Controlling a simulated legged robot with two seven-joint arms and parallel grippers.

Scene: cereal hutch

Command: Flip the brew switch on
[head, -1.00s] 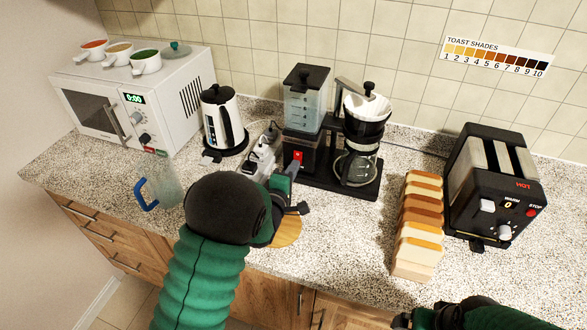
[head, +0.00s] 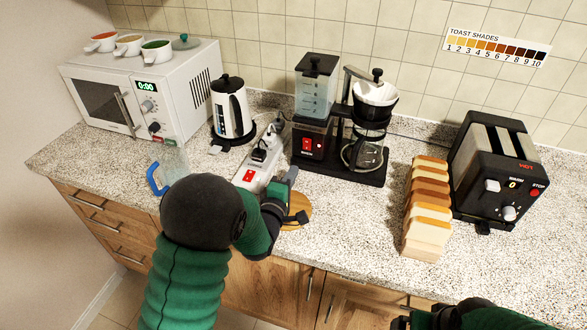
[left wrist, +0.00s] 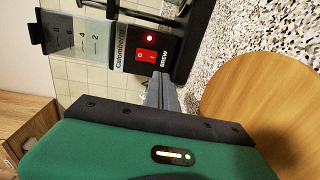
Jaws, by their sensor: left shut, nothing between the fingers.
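The coffee maker (head: 340,165) stands against the back wall. Its red brew switch (head: 306,145) is on the front of its left block. In the left wrist view the red switch (left wrist: 146,55) shows beside the word BREW, with a small red light (left wrist: 150,38) glowing near it. I cannot tell which side of the rocker is pressed. My left gripper (head: 291,174) is shut and empty, in front of and below the switch, apart from it. Its fingers (left wrist: 161,92) point towards the machine in the left wrist view. My right gripper (head: 406,321) is only partly in view at the bottom.
A power strip (head: 262,165) with plugs and a red switch lies left of the coffee maker. A kettle (head: 233,112), microwave (head: 140,95) and clear jug (head: 170,165) stand left. A round wooden board (head: 300,212) lies by my left gripper. Bread slices (head: 428,205) and a toaster (head: 497,175) stand right.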

